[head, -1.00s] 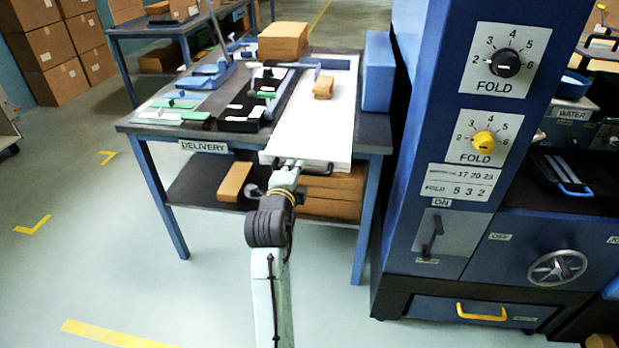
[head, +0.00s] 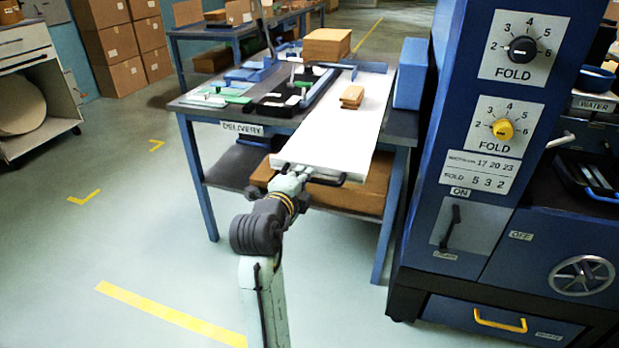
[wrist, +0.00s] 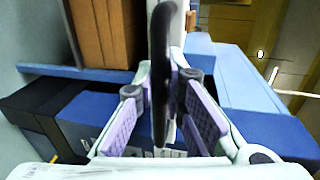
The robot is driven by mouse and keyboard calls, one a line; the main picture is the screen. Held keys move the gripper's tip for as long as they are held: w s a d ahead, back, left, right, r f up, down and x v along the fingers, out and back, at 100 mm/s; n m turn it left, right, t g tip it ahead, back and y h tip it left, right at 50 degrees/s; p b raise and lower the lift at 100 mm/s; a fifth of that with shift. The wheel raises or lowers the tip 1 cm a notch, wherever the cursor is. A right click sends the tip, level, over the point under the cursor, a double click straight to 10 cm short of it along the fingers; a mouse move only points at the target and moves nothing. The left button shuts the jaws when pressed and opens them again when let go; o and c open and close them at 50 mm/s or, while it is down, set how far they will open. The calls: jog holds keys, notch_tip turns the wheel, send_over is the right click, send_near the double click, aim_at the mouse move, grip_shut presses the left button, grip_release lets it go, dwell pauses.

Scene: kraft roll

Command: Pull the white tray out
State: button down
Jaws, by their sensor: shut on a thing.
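The white tray (head: 345,125) is a long flat board on the delivery table (head: 215,118), and its front end overhangs the table's front edge. A small stack of brown pieces (head: 352,96) lies on it. My gripper (head: 285,178) is at the tray's front end, at its dark handle (head: 326,180). In the wrist view the dark bar of the handle (wrist: 158,60) stands between the two purple-padded fingers (wrist: 160,118), which are shut on it.
A blue box (head: 410,75) stands close along the tray's right side, beside the blue machine with fold dials (head: 490,130). Black and green holders (head: 285,100) lie left of the tray. A cardboard box (head: 326,45) sits behind. The floor in front is free.

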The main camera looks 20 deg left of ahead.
jog(key=shift+f+b+v, duration=0.15)
jog(key=shift+b+v, duration=0.05)
jog(key=shift+v, duration=0.65)
jog(key=shift+f+b+v, duration=0.15)
jog(key=shift+f+v, duration=0.05)
jog(key=shift+v, duration=0.6)
jog(key=c, duration=1.7)
grip_release()
jog(key=shift+o, duration=0.2)
jog(key=shift+s, duration=0.1)
jog(key=v, duration=1.2)
